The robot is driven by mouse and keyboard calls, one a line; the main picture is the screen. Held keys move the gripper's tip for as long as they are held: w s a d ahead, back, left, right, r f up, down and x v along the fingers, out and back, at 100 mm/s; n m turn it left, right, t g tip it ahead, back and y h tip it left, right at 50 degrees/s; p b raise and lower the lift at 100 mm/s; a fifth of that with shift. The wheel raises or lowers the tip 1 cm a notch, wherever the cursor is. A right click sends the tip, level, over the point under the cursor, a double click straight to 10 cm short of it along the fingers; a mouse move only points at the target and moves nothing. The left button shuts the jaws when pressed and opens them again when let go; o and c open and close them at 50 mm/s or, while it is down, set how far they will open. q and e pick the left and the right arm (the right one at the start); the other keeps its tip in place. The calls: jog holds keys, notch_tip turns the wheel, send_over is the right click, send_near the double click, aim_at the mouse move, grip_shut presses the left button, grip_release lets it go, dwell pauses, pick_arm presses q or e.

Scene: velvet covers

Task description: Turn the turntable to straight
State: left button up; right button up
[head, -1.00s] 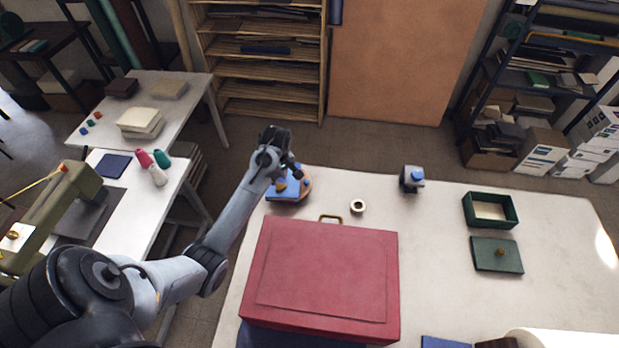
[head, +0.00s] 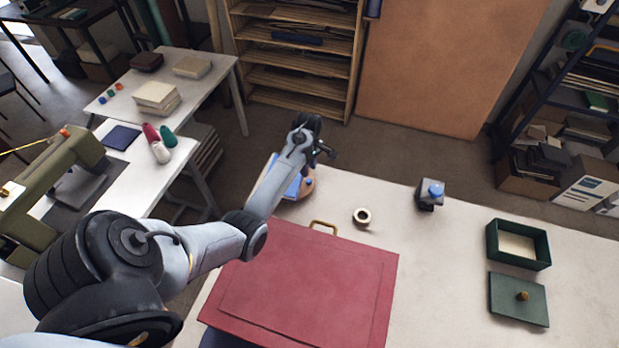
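The turntable (head: 304,195) is a round wooden disc at the back left of the white table. A blue item (head: 290,187) lies on it, with a small blue knob (head: 308,182) near its right edge. My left gripper (head: 328,152) is over the turntable, and my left arm hides part of the disc. The fingers are small and dark, so I cannot tell whether they are open or shut, or whether they touch anything. My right gripper is out of view.
A large red case (head: 305,285) with a brass handle stands in front of the turntable. A small ring (head: 362,216), a grey block with a blue top (head: 430,194), an open green box (head: 518,245) and its lid (head: 518,299) are to the right. The table between them is clear.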

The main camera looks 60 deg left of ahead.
aim_at(309, 180)
pick_arm(q)
notch_tip(309, 180, down, 6)
jog(key=shift+f, duration=0.25)
grip_shut()
dwell(0.3)
